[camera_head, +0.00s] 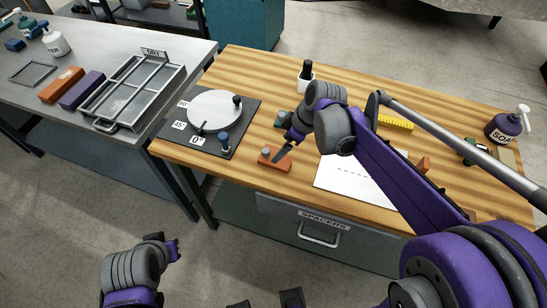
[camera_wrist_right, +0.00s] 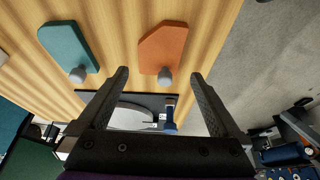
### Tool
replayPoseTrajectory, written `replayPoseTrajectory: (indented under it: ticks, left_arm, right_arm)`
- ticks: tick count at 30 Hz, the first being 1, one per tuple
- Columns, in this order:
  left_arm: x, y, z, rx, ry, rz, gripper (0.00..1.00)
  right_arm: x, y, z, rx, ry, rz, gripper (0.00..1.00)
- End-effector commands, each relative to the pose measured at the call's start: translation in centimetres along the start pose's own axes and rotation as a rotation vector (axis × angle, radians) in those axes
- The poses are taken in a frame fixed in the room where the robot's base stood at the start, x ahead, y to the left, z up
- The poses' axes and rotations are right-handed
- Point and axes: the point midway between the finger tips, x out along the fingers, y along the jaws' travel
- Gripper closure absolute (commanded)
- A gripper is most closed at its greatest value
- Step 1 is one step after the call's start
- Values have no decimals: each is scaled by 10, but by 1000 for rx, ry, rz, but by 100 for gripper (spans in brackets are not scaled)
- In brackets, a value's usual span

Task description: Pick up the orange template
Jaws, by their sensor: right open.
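The orange template (camera_head: 268,161) lies flat on the wooden table near its front edge, with a grey knob on top. In the right wrist view the orange template (camera_wrist_right: 164,42) is a cut-cornered plate, and its knob (camera_wrist_right: 165,76) shows between the finger tips in the picture. My right gripper (camera_head: 286,150) is open beside and above the template in the head view; its open fingers also show in the wrist view (camera_wrist_right: 159,78). It holds nothing. My left gripper (camera_head: 172,249) is at the lower left, off the table, and its jaws are unclear.
A teal template (camera_wrist_right: 68,46) with a knob lies beside the orange one. A black board with a white disc (camera_head: 214,108) is to the left. A white sheet (camera_head: 345,180) lies to the right. A spacers drawer (camera_head: 280,214) is below the table edge. A soap bottle (camera_head: 507,125) stands far right.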

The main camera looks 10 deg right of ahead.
Motion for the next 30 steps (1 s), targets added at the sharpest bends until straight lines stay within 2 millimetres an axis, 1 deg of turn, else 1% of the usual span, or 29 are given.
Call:
replayPoseTrajectory:
  ticks: [1, 5, 8, 12, 15, 18, 23, 24, 26, 30]
  left_arm:
    - [1, 0, 1, 0, 0, 0, 100]
    - [1, 0, 1, 0, -1, 0, 100]
    - [1, 0, 1, 0, -1, 0, 100]
    - [1, 0, 1, 0, -1, 0, 100]
    - [2, 0, 2, 0, -1, 0, 100]
    - [2, 0, 2, 0, -1, 0, 100]
    - [2, 0, 2, 0, -1, 0, 100]
    - [2, 0, 2, 0, -1, 0, 100]
    - [2, 0, 2, 0, -1, 0, 100]
    - [2, 0, 2, 0, -1, 0, 100]
  right_arm:
    - [6, 0, 0, -1, 0, 0, 0]
    - [14, 0, 0, 0, 0, 0, 0]
    - [26, 1, -1, 0, 1, 0, 0]
    - [48, 2, -1, 0, 0, 0, 0]
    - [58, 2, -1, 0, 0, 0, 0]
    - [62, 2, -1, 1, 0, 0, 0]
    - [62, 2, -1, 1, 0, 0, 0]
    - [62, 2, -1, 1, 0, 0, 4]
    - [62, 2, -1, 1, 0, 0, 14]
    - [62, 2, -1, 1, 0, 0, 40]
